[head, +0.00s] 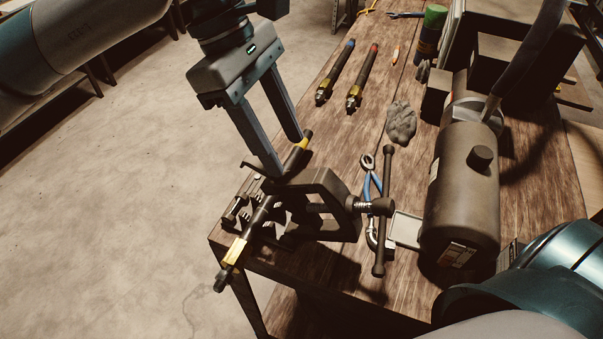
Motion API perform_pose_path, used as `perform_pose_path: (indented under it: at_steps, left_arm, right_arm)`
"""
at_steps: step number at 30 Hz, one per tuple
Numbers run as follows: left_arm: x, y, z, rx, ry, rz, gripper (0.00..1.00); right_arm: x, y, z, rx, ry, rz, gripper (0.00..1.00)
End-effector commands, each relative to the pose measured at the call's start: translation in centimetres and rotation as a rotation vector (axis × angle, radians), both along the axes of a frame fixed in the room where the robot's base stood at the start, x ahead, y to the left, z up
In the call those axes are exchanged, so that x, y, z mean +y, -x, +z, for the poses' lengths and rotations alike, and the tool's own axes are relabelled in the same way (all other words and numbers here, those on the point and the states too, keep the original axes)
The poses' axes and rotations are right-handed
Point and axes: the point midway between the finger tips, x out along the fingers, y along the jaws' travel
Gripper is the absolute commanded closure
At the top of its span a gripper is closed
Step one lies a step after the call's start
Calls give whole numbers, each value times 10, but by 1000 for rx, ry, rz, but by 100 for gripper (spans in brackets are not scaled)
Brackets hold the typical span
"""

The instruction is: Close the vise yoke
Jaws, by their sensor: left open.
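The vise yoke (325,184) is a dark, heavy frame at the table's near corner. It appears tipped to the right, with its screw and long T-handle (383,225) pointing right. A dark hose with gold fittings (235,252) lies slantwise across the toothed vise jaws (240,213) to the left of the yoke. My left gripper (286,156) is open and comes down from above, its fingers spread apart. Its nearer fingertip is beside the upper left end of the yoke; I cannot tell if they touch. My right gripper is not in view.
A large grey cylindrical machine (461,190) stands right of the handle. Blue-handled pliers (370,187) and a crumpled rag (400,122) lie between. Two hose pieces (335,73) (362,79) and a green-topped can (430,35) are farther back. Open floor lies left of the table.

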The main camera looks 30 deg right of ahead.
Motion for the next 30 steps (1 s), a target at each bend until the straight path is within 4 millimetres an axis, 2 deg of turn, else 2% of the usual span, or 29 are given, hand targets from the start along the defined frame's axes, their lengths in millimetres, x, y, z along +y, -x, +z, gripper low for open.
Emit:
perform_pose_path:
  at_steps: [1,9,15,21,29,30]
  left_arm:
    - [-2,3,-7,2,-2,-2,53]
    - [-14,17,-50,3,0,-1,53]
    - [-20,23,-72,2,-1,0,53]
    - [-22,25,-80,0,0,0,53]
    - [-22,25,-81,0,0,0,53]
    - [-22,25,-81,-1,1,0,63]
  right_arm:
    - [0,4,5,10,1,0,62]
    - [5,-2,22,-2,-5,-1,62]
    - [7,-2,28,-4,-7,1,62]
    - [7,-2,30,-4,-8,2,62]
    - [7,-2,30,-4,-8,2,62]
    - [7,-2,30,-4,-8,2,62]
